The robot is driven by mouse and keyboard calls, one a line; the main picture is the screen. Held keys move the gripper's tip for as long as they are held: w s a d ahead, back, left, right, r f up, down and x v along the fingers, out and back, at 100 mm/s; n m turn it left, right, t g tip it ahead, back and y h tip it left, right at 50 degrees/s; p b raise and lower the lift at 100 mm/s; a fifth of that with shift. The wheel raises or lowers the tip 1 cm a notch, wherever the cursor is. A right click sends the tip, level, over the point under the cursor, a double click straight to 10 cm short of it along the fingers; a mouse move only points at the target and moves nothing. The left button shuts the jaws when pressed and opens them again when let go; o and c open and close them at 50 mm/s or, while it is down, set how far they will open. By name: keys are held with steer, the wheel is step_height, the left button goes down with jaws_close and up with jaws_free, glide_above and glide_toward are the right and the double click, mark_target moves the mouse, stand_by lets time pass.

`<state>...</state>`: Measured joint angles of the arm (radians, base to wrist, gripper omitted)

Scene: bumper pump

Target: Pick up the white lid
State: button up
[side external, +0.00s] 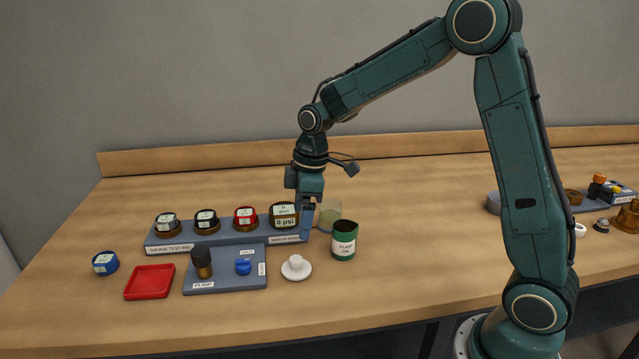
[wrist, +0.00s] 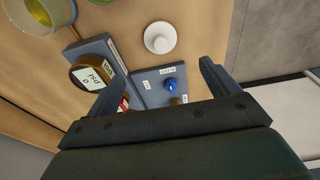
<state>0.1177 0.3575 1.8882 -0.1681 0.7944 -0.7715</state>
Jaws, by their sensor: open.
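The white lid (side external: 296,268) is a round disc with a raised knob. It lies on the table right of the pump board (side external: 225,279), apart from it. My gripper (side external: 306,222) is open and empty, behind the lid, near the right end of the gauge board (side external: 200,236). In the wrist view my gripper (wrist: 160,75) has its two fingers wide apart with the pump board between them.
A green can (side external: 344,240) and a clear cup (side external: 329,216) with yellowish contents stand right of my gripper. A red tray (side external: 150,282) and a blue gauge (side external: 105,263) are at left. Several gauges stand on the gauge board. The table front right of the lid is clear.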

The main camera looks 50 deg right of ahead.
mark_target(296, 258)
steer(key=f, duration=0.5)
steer(key=a+f, duration=0.1)
steer(key=f, duration=0.1)
steer(key=shift+w+f, duration=0.3)
steer(key=shift+w, duration=0.1)
steer(key=shift+f, duration=0.1)
steer(key=shift+w+a+f, duration=0.1)
steer(key=shift+a+f, duration=0.05)
steer(key=shift+f, duration=1.1)
steer(key=shift+w+a+f, duration=0.1)
steer(key=shift+f, duration=1.1)
steer(key=c, duration=1)
